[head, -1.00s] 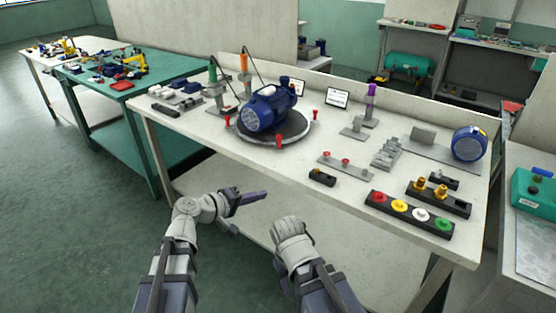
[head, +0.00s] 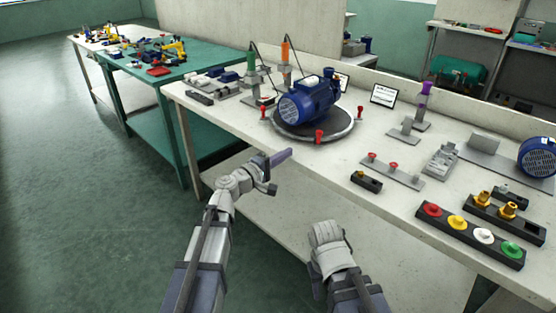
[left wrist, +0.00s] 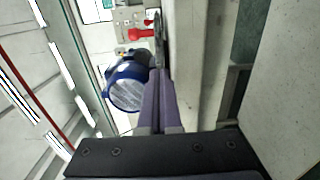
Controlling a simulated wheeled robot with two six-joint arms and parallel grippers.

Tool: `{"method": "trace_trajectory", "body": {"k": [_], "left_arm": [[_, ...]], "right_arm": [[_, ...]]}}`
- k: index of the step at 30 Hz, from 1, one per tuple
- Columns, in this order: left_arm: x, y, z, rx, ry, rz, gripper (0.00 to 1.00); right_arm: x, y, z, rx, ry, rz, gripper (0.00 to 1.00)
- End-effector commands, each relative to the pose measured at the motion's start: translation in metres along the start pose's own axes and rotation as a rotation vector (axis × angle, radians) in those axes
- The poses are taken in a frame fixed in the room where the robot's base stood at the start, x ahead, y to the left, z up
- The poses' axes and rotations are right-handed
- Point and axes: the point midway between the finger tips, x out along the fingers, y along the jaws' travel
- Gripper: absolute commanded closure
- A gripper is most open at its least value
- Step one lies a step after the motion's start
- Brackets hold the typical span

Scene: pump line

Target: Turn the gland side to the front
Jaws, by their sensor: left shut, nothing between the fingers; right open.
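A blue pump motor (head: 309,99) lies on a dark round turntable (head: 300,132) on the white bench. Its ribbed round end cap faces the front left. Several red knobs, one of them at the front (head: 319,136), stand around the turntable rim. My left gripper (head: 281,157) is shut and empty, in front of the bench edge and short of the turntable. In the left wrist view the motor (left wrist: 127,84) shows beyond the closed fingers (left wrist: 160,100). My right gripper (head: 325,232) is low in front of the bench; its fingers are hard to make out in the head view.
A black strip with coloured buttons (head: 470,236), a small black block (head: 366,181) and a plate with red knobs (head: 392,170) lie right of the turntable. Green and orange hand tools with cables stand behind it. The bench's front edge before the turntable is clear.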

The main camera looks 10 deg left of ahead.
Motion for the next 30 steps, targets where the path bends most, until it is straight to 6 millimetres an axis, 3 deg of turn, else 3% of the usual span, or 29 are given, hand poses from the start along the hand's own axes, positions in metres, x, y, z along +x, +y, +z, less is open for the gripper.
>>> {"method": "trace_trajectory", "body": {"k": [1,6,12,30], "left_arm": [[0.015,0.0,-0.001,0.0,-0.003,0.0,1.0],[0.045,0.0,0.0,0.0,-0.002,0.0,1.0],[0.06,0.0,0.022,0.0,-0.002,0.0,1.0],[0.068,0.0,0.031,0.0,-0.001,0.0,1.0]], "right_arm": [[0.0,0.0,0.0,0.0,0.0,0.0,0.5],[0.0,0.0,0.0,0.0,0.0,0.0,0.5],[0.0,0.0,0.0,0.0,0.0,0.0,0.5],[0.0,0.0,0.0,0.0,0.0,0.0,0.5]]}}
